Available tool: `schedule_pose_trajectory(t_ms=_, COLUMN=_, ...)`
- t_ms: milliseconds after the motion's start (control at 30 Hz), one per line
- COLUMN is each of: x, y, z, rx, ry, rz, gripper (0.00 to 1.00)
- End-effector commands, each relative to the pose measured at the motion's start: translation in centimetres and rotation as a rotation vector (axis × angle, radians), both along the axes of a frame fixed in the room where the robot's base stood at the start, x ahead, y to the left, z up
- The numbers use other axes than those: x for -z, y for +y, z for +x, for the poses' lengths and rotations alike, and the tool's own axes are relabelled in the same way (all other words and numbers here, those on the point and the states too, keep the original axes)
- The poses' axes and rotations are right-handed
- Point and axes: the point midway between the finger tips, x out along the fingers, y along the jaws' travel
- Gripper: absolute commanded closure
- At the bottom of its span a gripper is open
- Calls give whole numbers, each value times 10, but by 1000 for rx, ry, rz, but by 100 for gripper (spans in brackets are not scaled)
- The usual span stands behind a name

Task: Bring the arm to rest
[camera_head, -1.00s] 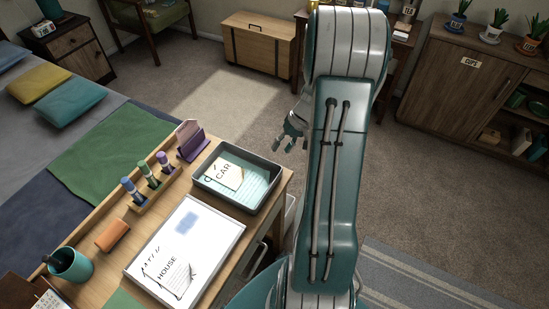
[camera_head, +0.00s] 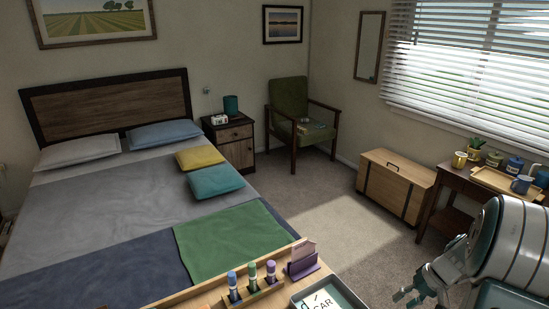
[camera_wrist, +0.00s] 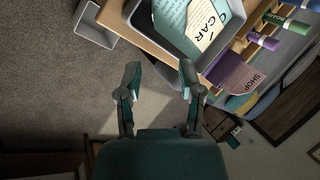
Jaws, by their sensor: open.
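My gripper (camera_head: 412,291) shows at the lower right of the head view, beside the desk and in front of the wooden chest. In the wrist view my gripper (camera_wrist: 160,72) has its two fingers spread apart with nothing between them. Carpet and the desk's edge lie beyond the fingertips. My arm folds at the right edge of the head view, and its lower part is cut off by the frame.
A grey tray (camera_wrist: 138,18) with a CAR card (camera_wrist: 207,25) sits on the desk (camera_head: 205,292). Markers in a holder and a purple card stand (camera_head: 302,266) are beside it. A wooden chest (camera_head: 396,186) and a side table (camera_head: 462,185) stand beyond. Carpet (camera_head: 335,215) lies open between.

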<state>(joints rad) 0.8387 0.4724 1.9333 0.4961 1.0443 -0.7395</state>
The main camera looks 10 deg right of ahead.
Motion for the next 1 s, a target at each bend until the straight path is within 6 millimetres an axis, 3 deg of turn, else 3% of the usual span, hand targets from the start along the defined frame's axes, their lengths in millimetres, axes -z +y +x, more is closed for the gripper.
schedule_pose_trajectory(t_ms=467, x=-90, y=93, z=6, rx=-129, ry=-21, rz=-204, gripper=51)
schedule_pose_trajectory(t_ms=1000, x=-162, y=192, z=-34, rx=-229, ry=-146, rz=-422, gripper=51)
